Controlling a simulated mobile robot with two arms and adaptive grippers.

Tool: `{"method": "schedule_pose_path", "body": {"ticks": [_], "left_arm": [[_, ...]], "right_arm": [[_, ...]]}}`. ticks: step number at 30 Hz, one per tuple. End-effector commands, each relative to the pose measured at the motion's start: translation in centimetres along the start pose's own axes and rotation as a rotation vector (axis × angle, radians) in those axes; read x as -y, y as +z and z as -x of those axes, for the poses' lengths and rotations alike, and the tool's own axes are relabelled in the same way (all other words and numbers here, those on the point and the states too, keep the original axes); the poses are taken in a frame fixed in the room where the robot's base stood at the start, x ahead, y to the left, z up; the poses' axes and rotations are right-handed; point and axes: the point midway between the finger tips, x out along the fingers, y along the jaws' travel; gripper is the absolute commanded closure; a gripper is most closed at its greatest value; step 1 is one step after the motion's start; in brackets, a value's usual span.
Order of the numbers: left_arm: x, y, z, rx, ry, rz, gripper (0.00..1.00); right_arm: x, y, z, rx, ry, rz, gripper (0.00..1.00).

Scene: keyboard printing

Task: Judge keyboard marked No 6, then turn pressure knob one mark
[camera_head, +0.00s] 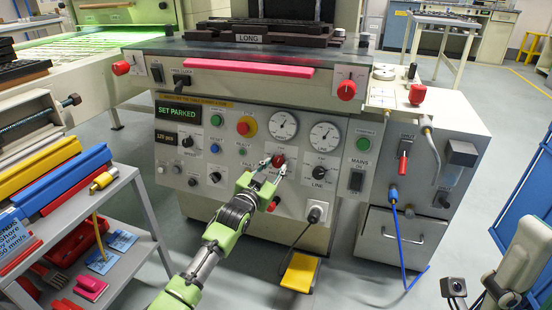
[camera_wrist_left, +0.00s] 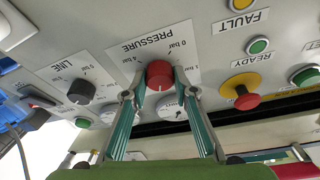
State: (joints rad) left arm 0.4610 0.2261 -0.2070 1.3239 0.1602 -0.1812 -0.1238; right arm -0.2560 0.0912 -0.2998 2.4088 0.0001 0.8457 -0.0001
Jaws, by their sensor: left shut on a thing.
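The red pressure knob (camera_head: 278,160) is on the front panel of the grey machine, below two round gauges. My left gripper (camera_head: 273,168) reaches up to it. In the left wrist view the red knob (camera_wrist_left: 159,74) sits between the two fingertips of my left gripper (camera_wrist_left: 160,88), which are closed on its sides. The printed scale plate marked PRESSURE, with bar marks, appears upside down around it. I cannot tell which mark the knob points at. No keyboard marked No 6 can be read. My right gripper is not in view.
A black LINE knob (camera_wrist_left: 81,91) is beside the pressure plate. A red mushroom button (camera_head: 247,126) is up and left of the knob. A display (camera_head: 184,112) reads SET PARKED. A socket with a cable (camera_head: 317,211) and a yellow pedal (camera_head: 300,272) are below.

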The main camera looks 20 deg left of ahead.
Motion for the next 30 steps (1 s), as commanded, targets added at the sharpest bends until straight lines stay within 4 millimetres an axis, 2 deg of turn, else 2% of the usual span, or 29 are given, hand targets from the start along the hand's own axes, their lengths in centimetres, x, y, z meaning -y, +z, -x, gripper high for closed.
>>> {"method": "schedule_pose_path", "body": {"ticks": [7,12,28,29,30], "left_arm": [[0.19,-0.21,-0.01,0.002,0.044,-0.136,0.95],[0.14,-0.09,-0.01,0.001,0.061,-0.186,0.95],[0.05,0.05,-0.01,0.000,0.069,-0.209,0.95],[0.05,0.05,-0.01,0.000,0.069,-0.209,0.66],[0.05,0.05,-0.01,0.000,0.069,-0.209,0.57]], "right_arm": [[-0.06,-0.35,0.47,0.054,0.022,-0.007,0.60],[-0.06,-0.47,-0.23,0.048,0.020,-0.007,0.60],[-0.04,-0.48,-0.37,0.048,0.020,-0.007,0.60],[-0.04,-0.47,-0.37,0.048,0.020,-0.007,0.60],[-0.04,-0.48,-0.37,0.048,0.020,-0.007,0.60]]}}
